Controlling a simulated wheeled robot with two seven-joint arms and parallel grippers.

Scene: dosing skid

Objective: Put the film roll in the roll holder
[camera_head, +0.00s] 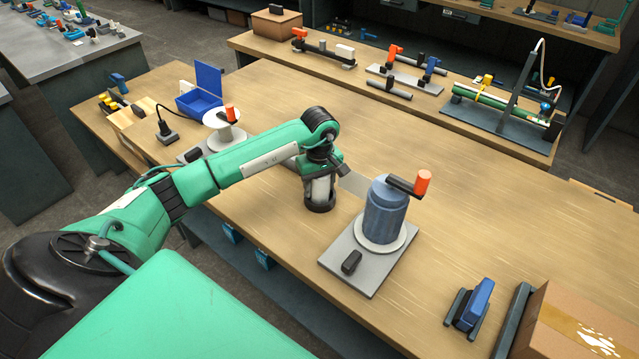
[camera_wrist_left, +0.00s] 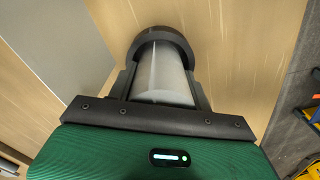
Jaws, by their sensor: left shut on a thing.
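My left gripper (camera_head: 319,200) points down over the middle of the workbench. It is shut on a pale, translucent cylinder, which looks like the film roll (camera_head: 320,187). In the left wrist view the film roll (camera_wrist_left: 162,75) sits between the dark fingers (camera_wrist_left: 160,42), its axis along the gripper. A similar stand with a white spool (camera_head: 225,138) is behind my arm. I cannot tell which thing is the roll holder.
A pale flat strip (camera_head: 354,184) lies between my gripper and the blue roll. A blue and grey device (camera_head: 470,303) and a cardboard box (camera_head: 575,320) are at the lower right. An open blue box (camera_head: 200,95) is at the left. The bench's right middle is clear.

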